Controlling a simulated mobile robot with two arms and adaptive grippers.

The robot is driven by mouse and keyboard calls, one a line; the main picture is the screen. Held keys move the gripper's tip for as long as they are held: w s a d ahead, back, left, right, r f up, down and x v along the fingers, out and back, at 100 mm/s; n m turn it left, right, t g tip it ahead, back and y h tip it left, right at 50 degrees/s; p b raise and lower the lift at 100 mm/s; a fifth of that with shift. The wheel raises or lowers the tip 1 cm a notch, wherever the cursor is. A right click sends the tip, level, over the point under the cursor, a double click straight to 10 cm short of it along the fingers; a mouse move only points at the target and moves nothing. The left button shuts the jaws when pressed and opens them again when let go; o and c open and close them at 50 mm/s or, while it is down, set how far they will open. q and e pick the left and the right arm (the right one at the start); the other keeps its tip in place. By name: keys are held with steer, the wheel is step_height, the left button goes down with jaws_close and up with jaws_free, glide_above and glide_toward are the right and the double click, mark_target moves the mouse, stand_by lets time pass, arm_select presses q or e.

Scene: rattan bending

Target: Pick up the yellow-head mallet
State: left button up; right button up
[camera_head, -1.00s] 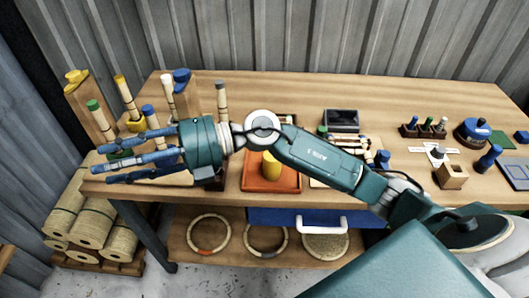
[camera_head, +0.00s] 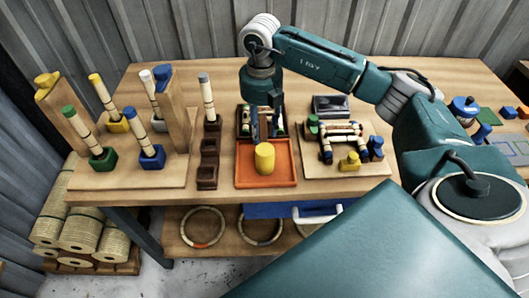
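A yellow cylinder (camera_head: 264,158), which looks like the head of the yellow-head mallet, stands on the orange tray (camera_head: 283,176) at the middle of the bench. I cannot make out its handle. My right gripper (camera_head: 266,128) points down just behind the yellow cylinder in the picture, over the dark tray at the back of the orange one. Its blue fingers are apart, and I see nothing held between them. Whether they touch anything is unclear. My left gripper is not in view.
Wooden stands and rattan pieces with coloured ends in coloured holders (camera_head: 152,158) stand on the left board. A brown slotted rack (camera_head: 207,172) is left of the orange tray. A bending jig (camera_head: 341,138) with blue, green and yellow parts is to the right.

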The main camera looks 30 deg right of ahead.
mark_target(261, 140)
steer(key=shift+f+p, duration=0.6)
steer(key=shift+f, duration=2.2)
jaws_close()
